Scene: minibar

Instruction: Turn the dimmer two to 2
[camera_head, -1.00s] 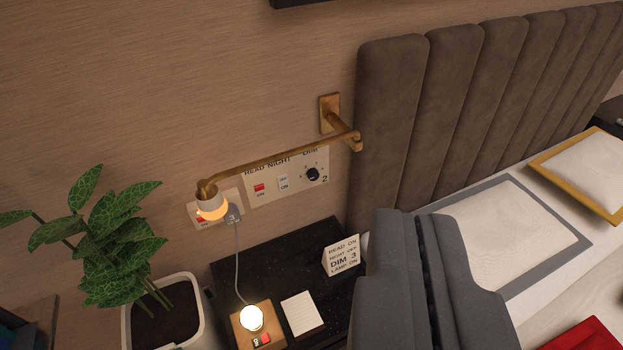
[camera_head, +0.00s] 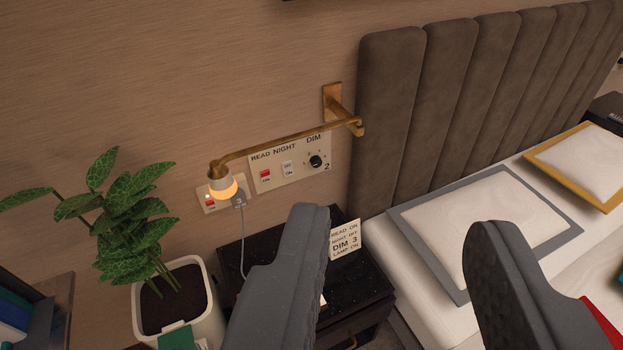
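The dimmer (camera_head: 316,161) is a round black knob at the right end of a cream wall panel (camera_head: 276,178), under the label DIM. A large 2 is printed at its lower right; I cannot tell exactly where the knob points. The panel also has READ and NIGHT switches to the left of the knob. My gripper (camera_head: 395,235) is open and empty, its two grey fingers wide apart in the foreground. It is below and in front of the panel, apart from the knob.
A brass lamp arm (camera_head: 290,142) runs just above the panel to a lit lamp (camera_head: 223,188). Below are a dark nightstand (camera_head: 365,285) and a card (camera_head: 344,240) reading DIM 3. A potted plant (camera_head: 130,215) stands left; the headboard (camera_head: 395,110) and bed are right.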

